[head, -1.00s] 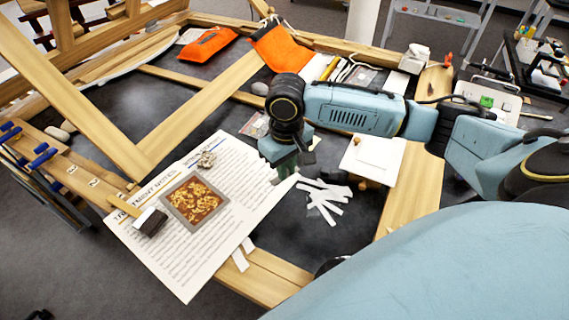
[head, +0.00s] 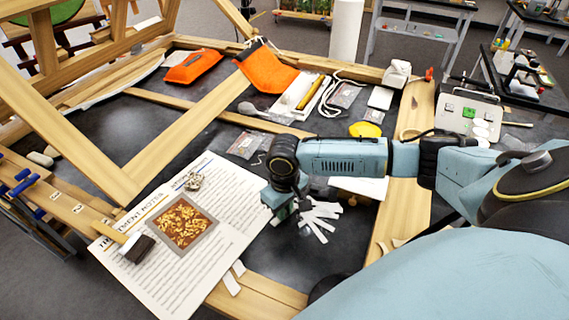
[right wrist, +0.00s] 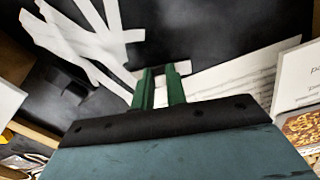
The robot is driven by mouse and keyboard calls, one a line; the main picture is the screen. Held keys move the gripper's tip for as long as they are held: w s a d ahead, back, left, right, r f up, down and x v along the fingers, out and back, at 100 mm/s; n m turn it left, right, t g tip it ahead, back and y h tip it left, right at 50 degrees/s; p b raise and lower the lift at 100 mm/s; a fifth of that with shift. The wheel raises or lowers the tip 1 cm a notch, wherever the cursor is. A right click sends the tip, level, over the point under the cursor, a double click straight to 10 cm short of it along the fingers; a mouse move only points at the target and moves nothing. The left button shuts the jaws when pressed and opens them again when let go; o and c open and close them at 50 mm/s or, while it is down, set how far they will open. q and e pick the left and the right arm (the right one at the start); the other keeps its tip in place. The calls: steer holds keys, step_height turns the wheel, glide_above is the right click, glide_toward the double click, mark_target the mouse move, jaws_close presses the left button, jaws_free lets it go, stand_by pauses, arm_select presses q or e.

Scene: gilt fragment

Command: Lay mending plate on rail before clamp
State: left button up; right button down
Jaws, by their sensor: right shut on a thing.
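My right gripper (head: 281,216) points down over the dark worktop, between the printed sheet and a fan of white strips (head: 317,218). In the right wrist view its green fingers (right wrist: 163,88) are close together on something too small or hidden to make out. I cannot pick out the mending plate for sure. Wooden rails frame the worktop; the front rail (head: 262,294) is partly covered by the sheet. Blue-handled clamps (head: 22,186) sit at the left edge, apart from the right gripper. My left gripper is not in view.
Orange pouches (head: 265,68), a yellow item (head: 365,130) and a white block (head: 397,72) lie farther back. Dark worktop is clear at left centre.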

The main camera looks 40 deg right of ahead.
steer(key=c, duration=1.4)
jaws_free()
steer(key=shift+f, duration=0.1)
steer(key=shift+c, duration=0.2)
